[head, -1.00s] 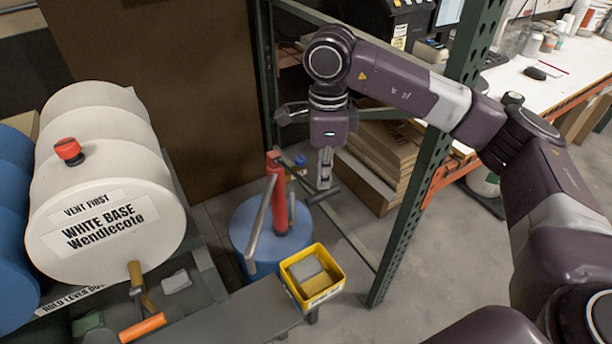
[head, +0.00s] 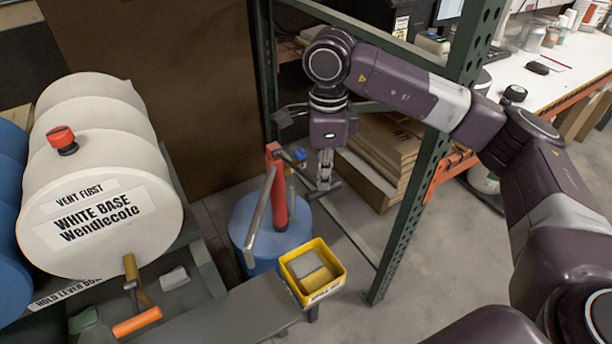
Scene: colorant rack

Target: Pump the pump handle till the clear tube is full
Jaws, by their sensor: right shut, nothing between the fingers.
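The pump is a red upright cylinder (head: 279,195) on a blue drum (head: 240,222) on the floor. Its long grey pump handle (head: 259,212) slants down along the left side of the cylinder. My right gripper (head: 324,181) points down to the right of the red cylinder, shut and empty. It looks apart from the handle. I cannot make out a clear tube. My left gripper is out of view.
A green rack post (head: 413,215) stands right of the pump, under my right arm. A yellow bin (head: 327,290) sits in front of the drum. A white barrel (head: 100,240) lies at left. Flat cardboard (head: 385,150) is stacked behind the gripper.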

